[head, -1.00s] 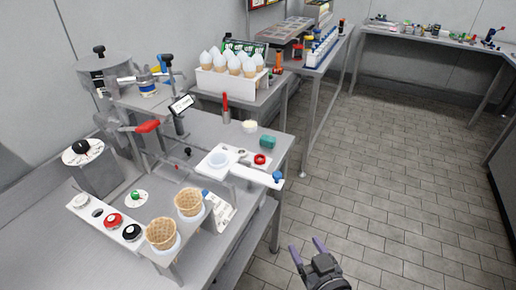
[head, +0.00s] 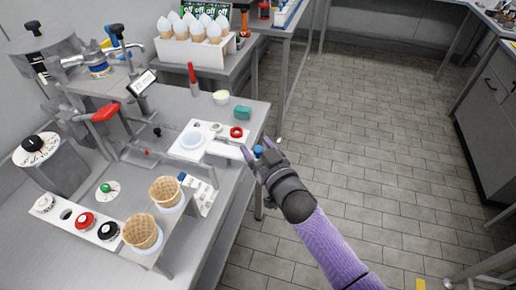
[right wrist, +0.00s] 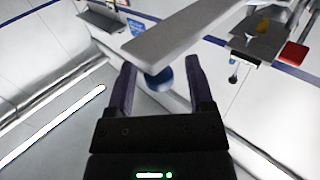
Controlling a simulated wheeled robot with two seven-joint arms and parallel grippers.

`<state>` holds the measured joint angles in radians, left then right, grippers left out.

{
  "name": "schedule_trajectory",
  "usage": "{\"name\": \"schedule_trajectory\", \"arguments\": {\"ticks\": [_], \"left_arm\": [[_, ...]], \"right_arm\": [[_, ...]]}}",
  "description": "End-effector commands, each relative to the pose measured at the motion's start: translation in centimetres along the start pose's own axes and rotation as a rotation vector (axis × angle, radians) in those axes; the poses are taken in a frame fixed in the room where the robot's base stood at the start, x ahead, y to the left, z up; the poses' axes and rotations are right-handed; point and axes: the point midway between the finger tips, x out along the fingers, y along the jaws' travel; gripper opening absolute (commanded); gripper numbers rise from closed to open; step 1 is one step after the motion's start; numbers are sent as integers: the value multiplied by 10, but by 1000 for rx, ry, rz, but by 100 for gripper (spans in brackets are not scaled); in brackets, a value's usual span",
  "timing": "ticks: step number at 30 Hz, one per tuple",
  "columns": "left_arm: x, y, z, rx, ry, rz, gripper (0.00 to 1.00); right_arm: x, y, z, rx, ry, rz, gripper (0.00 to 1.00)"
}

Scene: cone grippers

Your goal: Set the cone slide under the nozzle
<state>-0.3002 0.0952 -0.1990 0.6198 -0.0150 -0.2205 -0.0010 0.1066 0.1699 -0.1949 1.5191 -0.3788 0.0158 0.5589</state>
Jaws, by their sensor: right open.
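The cone slide is a white plate with a round cup ring (head: 192,140) and a flat arm (head: 224,150), reaching over the right edge of the steel bench. Its blue knob (head: 258,151) is at the outer end. My right gripper (head: 257,158) is open at that knob. In the right wrist view the slide's white arm (right wrist: 185,32) crosses above the fingers, and the blue knob (right wrist: 158,80) shows between the open fingers (right wrist: 160,83). I cannot tell whether they touch it. The nozzle is not clearly visible. My left gripper is out of view.
Two waffle cones (head: 142,231) stand in a holder at the bench's front. A red-handled lever (head: 105,113) and a small display (head: 142,83) stand behind.

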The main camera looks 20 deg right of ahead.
Motion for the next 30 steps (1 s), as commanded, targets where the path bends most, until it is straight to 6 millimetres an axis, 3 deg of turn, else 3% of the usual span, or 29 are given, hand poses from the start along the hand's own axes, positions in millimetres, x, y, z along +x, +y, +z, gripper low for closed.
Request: {"name": "schedule_trajectory", "arguments": {"ticks": [3,12,30], "left_arm": [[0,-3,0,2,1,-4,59],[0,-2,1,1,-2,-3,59],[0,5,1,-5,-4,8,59]], "right_arm": [[0,0,0,0,0,0,64],[0,0,0,0,0,0,0],[-1,0,0,0,-1,0,0]]}}
